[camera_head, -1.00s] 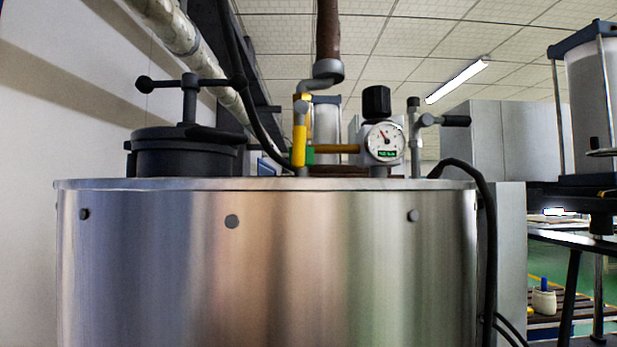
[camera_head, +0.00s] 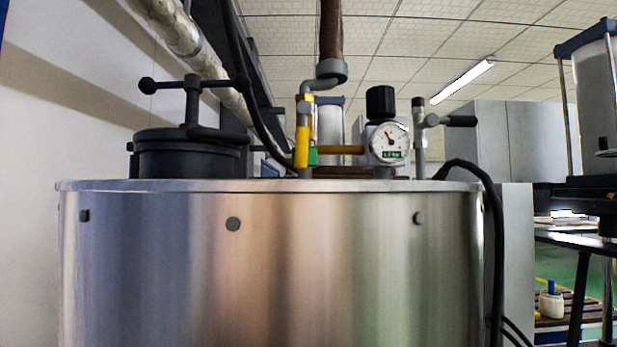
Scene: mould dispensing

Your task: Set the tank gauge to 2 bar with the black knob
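The black knob (camera_head: 380,102) stands upright on top of the regulator at the right of the tank's lid. Just below it is the round white gauge (camera_head: 389,141) with a red needle pointing up and left. A small green digital readout (camera_head: 391,155) sits low on the dial; its digits are too small to read surely. The big steel tank (camera_head: 270,265) fills the lower middle of the view. Neither of my grippers is in view, and nothing touches the knob.
A black clamp lid with a T-handle (camera_head: 191,150) stands at the tank's top left. A yellow-handled valve (camera_head: 302,146) is left of the gauge, and a grey fitting with a black lever (camera_head: 445,121) is right of it. A black hose (camera_head: 490,230) hangs down the tank's right side.

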